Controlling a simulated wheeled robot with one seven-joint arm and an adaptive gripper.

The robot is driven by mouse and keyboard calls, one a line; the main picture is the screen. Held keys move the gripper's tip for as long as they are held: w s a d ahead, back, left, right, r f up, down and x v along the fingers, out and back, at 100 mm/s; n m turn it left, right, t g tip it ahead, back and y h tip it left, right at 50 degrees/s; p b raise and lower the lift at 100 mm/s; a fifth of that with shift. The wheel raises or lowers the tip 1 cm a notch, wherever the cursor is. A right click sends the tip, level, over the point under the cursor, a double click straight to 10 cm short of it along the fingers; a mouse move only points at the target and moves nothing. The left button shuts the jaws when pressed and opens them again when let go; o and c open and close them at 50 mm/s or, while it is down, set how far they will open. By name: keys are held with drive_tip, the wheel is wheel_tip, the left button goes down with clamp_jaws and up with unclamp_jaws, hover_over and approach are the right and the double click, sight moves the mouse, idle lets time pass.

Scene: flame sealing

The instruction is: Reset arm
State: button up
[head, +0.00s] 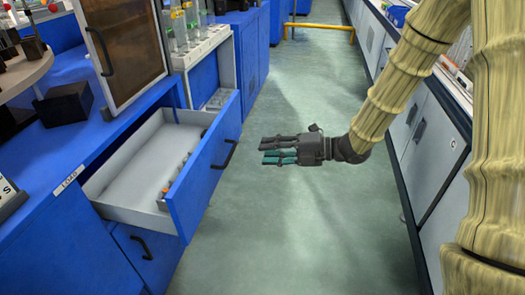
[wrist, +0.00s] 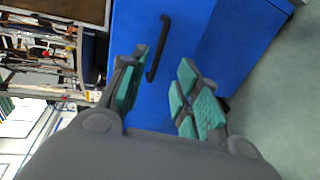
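My gripper (head: 280,149) is in the middle of the head view, over the aisle floor and to the right of the open drawer. It points left toward the drawer front and does not touch it. In the wrist view my gripper (wrist: 158,92) shows its teal finger pads spread apart, with nothing between them. My arm (head: 400,80), tan and ribbed, reaches in from the right, bent at the wrist. The blue drawer front with its black handle (wrist: 158,48) lies beyond the fingers in the wrist view.
The open drawer (head: 125,170) sticks out into the aisle and holds several small items along its right side. A blue bench (head: 60,155) with a cabinet stands at left. Grey cabinets (head: 425,130) line the right. The aisle floor (head: 290,230) is clear.

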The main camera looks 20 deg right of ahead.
idle(0.4)
drive_tip(key=s+a+f+m+g+h, duration=0.1)
drive_tip(key=s+f+m+h, duration=0.35)
drive_tip(key=f+m, duration=0.7)
drive_tip(key=s+f+m+h, duration=0.45)
drive_tip(key=f+m, duration=0.25)
drive_tip(key=f, duration=1)
drive_tip(key=s+d+f+m+g+h, duration=0.15)
drive_tip(key=s+f+m, duration=0.25)
drive_tip(key=s, duration=0.5)
drive_tip(key=s+f+m+g+h, duration=0.25)
drive_tip(key=s+f+m, duration=0.2)
drive_tip(key=s, duration=0.45)
drive_tip(key=s+d+f+m+g+h, duration=0.1)
drive_tip(key=s+f+m+g, duration=0.3)
drive_tip(key=s, duration=0.4)
wheel_tip(320, 180, up, 26)
drive_tip(key=t+p, duration=0.1)
drive_tip(key=p, duration=2.6)
drive_tip(key=shift+a+r, duration=0.15)
